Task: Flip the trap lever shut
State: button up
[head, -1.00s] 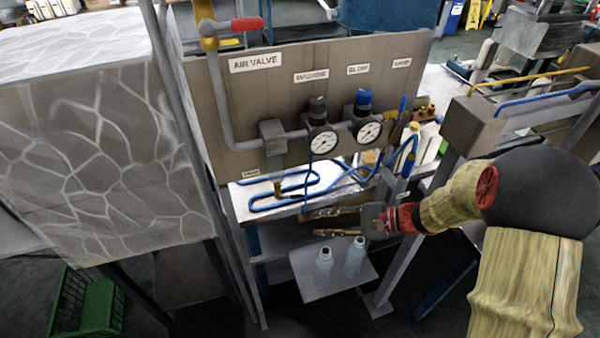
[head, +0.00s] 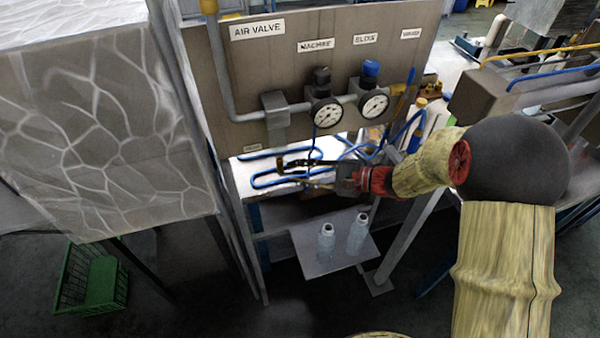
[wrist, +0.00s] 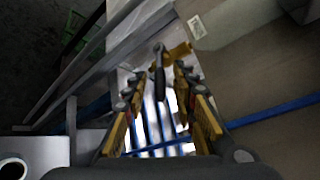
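The trap lever (wrist: 159,60) shows in the wrist view as a dark handle on a brass fitting (wrist: 179,51). It stands out from the fitting towards me, between my fingertips. In the head view the brass fitting (head: 279,160) is below the panel's lower left, beside a small label too blurred to read. My gripper (head: 284,171) reaches left to it from the right. In the wrist view my gripper (wrist: 158,74) is open, with one finger on each side of the lever and gaps visible. The lever's exact angle is hard to tell in the head view, as my fingers overlap it.
Blue tubes (head: 265,180) run on the white shelf just behind my gripper. The panel (head: 225,105) with two gauges (head: 327,115) stands above. A post (head: 405,240) rises near my wrist.

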jog(key=c, duration=0.3)
grip_shut()
dwell(0.3)
